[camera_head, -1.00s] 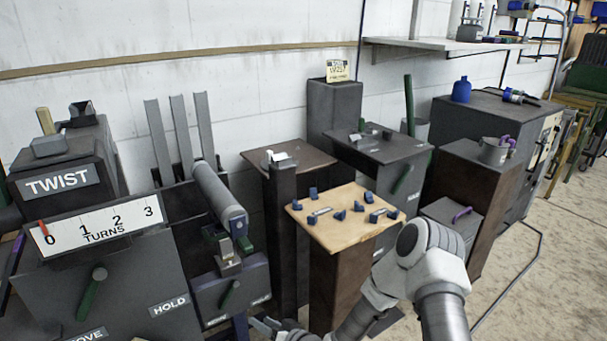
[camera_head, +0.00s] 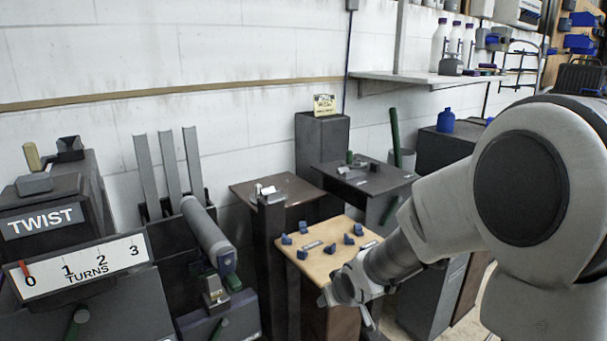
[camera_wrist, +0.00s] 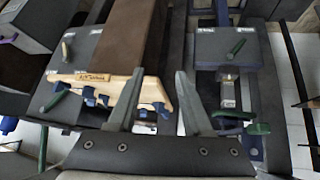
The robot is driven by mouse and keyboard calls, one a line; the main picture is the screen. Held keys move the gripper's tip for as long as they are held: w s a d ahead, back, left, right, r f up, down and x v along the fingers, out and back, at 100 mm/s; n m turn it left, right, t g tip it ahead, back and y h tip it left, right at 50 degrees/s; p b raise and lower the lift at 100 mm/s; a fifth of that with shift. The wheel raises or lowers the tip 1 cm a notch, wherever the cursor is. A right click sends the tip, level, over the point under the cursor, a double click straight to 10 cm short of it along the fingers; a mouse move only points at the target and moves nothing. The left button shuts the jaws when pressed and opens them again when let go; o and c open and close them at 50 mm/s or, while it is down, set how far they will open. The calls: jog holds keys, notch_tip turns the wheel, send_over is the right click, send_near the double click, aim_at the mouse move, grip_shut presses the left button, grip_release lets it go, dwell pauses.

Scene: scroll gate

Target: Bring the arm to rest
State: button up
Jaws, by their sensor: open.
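My gripper (camera_head: 350,300) is in front of the wooden-topped pedestal in the head view, at the end of my bent arm. In the wrist view its two grey fingers (camera_wrist: 156,102) stand apart with nothing held between them. The wooden board (camera_head: 325,263) with several blue blocks lies beyond it. The board also shows in the wrist view (camera_wrist: 128,97), left of the fingers and partly hidden by one. My arm covers the right side of the head view.
The TWIST machine (camera_head: 47,219) with its turns scale (camera_head: 80,266) stands at left. A grey roller (camera_head: 208,232) is beside it. Dark pedestals (camera_head: 322,143) stand behind the board. A wall shelf (camera_head: 425,79) holds bottles. Little free room shows between the stands.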

jog(key=s+d+r+m+h, duration=0.2)
jog(key=s+d+r, duration=0.4)
jog(key=s+r, duration=0.4)
jog(key=s+d+r+m+g, duration=0.1)
jog(key=s+r, duration=0.2)
jog(key=s, duration=0.5)
jog(key=s+d+r+m+g, duration=0.1)
jog(key=s+r, duration=0.2)
jog(key=s, duration=0.5)
notch_tip(320, 180, up, 24)
jog(key=p, duration=2.5)
jog(key=shift+w+a, duration=0.25)
jog(key=shift+w, duration=0.05)
